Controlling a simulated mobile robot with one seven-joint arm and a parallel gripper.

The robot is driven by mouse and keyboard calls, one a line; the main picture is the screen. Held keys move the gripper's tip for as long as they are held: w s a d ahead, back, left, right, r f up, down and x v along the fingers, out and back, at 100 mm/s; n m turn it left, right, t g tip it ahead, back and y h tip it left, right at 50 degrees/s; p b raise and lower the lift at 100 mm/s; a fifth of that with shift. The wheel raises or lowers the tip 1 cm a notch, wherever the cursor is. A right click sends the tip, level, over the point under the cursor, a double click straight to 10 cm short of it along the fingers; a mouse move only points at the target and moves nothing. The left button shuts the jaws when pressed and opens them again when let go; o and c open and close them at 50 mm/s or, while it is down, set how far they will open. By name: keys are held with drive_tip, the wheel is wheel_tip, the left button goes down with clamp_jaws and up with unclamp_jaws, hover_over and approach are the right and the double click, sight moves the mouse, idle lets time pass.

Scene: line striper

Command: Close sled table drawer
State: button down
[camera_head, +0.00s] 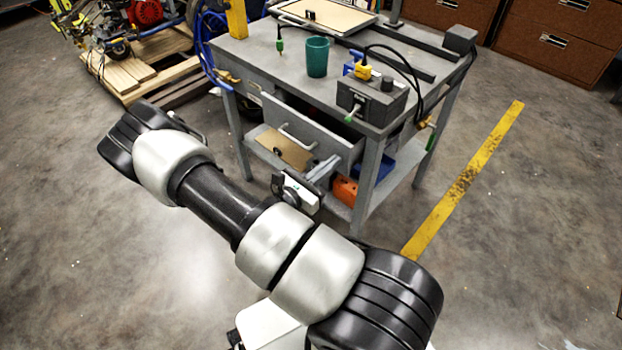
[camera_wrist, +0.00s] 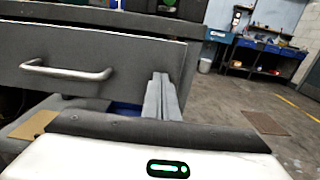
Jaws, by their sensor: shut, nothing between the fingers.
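The grey sled table (camera_head: 285,62) stands at the top middle of the head view. Its drawer (camera_head: 312,131) is partly pulled out, with a gap behind the top of its front. The drawer front (camera_wrist: 120,58) fills the upper left of the wrist view, with a metal bar handle (camera_wrist: 67,70) on it. My gripper (camera_head: 327,166) is at the lower right part of the drawer front. In the wrist view its fingers (camera_wrist: 162,92) are shut and empty, right of the handle, before the front's right end. I cannot tell whether they touch it.
A teal cup (camera_head: 317,57) and a grey box (camera_head: 371,97) with cables stand on the tabletop. The lower shelf holds a brown board (camera_head: 285,150) and an orange item (camera_head: 344,191). A wooden pallet (camera_head: 140,76) lies at left. Floor right of the table is clear.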

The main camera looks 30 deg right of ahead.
sight(345, 152)
drive_tip(key=x, duration=0.6)
drive_tip(key=shift+d, duration=0.1)
drive_tip(key=shift+w+d+r, duration=0.1)
drive_tip(key=shift+d, duration=0.2)
drive_tip(key=shift+a, duration=0.35)
drive_tip(key=p+v, duration=0.2)
drive_tip(key=v, duration=1.2)
